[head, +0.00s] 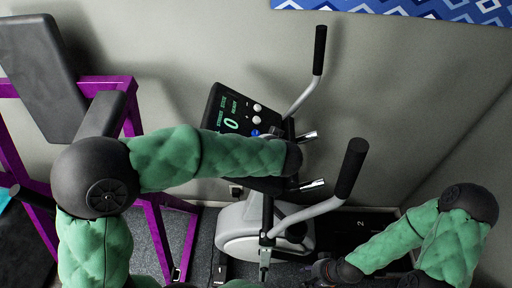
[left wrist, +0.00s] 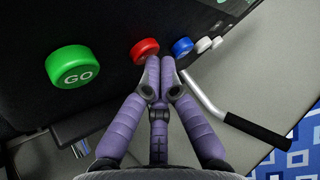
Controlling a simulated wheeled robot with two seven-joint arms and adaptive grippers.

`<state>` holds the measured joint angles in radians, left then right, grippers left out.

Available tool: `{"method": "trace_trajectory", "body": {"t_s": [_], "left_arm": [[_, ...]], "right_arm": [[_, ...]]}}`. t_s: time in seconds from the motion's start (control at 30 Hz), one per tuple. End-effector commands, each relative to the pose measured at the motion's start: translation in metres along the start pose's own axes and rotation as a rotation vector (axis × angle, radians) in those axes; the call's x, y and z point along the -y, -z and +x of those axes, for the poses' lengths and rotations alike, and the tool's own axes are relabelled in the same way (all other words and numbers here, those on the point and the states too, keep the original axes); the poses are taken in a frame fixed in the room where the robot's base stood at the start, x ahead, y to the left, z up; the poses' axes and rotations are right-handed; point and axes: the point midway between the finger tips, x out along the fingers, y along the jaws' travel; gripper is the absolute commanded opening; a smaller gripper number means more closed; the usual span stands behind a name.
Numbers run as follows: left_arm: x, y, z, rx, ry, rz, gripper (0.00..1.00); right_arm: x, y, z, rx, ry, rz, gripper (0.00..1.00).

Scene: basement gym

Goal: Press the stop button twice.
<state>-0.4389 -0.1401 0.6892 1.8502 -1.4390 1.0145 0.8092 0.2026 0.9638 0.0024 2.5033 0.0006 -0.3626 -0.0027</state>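The exercise machine's console (head: 215,108) is a dark panel with a green display. In the left wrist view, a red button (left wrist: 144,48), which looks like the stop button, stands between a large green GO button (left wrist: 74,66) and a blue button (left wrist: 182,46). No label shows on the red one. My left gripper (left wrist: 160,66) has its purple fingertips together and empty, right at the red button's lower edge; I cannot tell whether they touch. In the head view my left forearm hides the red button and the left gripper. My right gripper (head: 326,270) is low, far from the console, its fingers unclear.
White buttons (left wrist: 204,44) sit beyond the blue one. Grey handles with black grips (head: 352,168) rise right of the console. A purple-framed bench (head: 110,84) stands at the left. The wall lies close behind the machine.

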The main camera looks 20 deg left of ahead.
Motion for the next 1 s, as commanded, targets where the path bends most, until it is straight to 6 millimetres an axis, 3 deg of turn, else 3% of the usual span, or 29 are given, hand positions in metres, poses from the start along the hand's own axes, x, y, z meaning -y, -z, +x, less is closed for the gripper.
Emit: {"method": "trace_trajectory", "body": {"t_s": [1.0], "left_arm": [[0.008,0.019,-0.020,-0.001,0.000,0.000,0.00]], "right_arm": [[0.002,0.000,-0.007,0.000,0.000,0.000,0.40]]}}
